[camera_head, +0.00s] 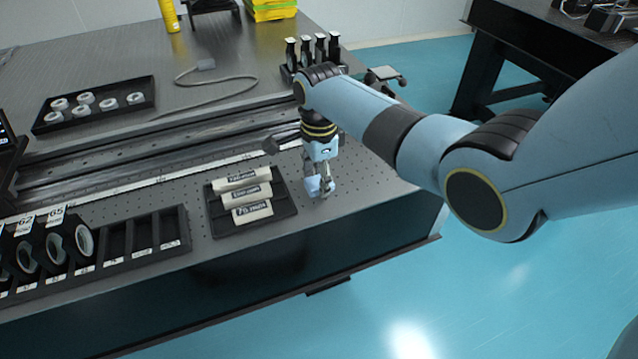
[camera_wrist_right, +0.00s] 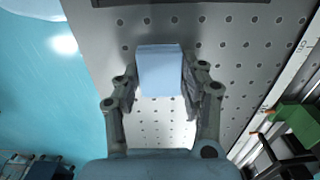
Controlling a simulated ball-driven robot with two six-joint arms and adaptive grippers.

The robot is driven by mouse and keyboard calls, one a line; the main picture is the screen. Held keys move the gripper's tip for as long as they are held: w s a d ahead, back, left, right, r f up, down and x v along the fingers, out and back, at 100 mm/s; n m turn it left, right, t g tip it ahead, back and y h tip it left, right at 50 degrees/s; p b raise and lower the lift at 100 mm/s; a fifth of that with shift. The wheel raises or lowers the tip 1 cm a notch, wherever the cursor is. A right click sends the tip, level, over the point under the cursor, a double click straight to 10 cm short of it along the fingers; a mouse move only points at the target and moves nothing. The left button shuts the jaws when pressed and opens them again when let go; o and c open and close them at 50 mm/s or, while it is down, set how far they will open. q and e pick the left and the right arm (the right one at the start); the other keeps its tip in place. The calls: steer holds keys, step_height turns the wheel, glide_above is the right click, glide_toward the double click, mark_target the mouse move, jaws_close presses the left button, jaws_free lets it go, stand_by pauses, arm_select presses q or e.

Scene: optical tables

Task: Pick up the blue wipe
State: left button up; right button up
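The blue wipe (camera_head: 313,186) is a small pale blue block at the front right of the perforated optical table (camera_head: 375,180), right of a black tray. My right gripper (camera_head: 322,187) points down at it. In the right wrist view the wipe (camera_wrist_right: 161,72) fills the space between the two fingers of my right gripper (camera_wrist_right: 161,85), with a finger pad close against each side. The fingers look closed on it. I cannot tell whether it touches the table. My left gripper is not in view.
The black tray (camera_head: 218,226) beside the wipe holds three pale labelled packs (camera_head: 247,195). A black slotted rack (camera_head: 115,240) with rings is at front left. A rail (camera_head: 150,160) runs behind. Black posts (camera_head: 320,50) stand behind my right arm. The table's front edge is close.

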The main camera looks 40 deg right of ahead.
steer(key=shift+c, duration=1.1)
steer(key=shift+r, duration=0.15)
steer(key=shift+r, duration=0.3)
steer(key=r, duration=0.2)
steer(key=r+p, duration=0.1)
steer(key=shift+s+d+r, duration=0.25)
steer(key=shift+s+r, duration=0.1)
steer(key=shift+r, duration=0.05)
steer(key=s+d+r+p, duration=0.1)
steer(key=s+d+r, duration=0.4)
steer(key=s, duration=0.4)
steer(key=shift+s+r, duration=0.3)
steer(key=shift+r, duration=0.4)
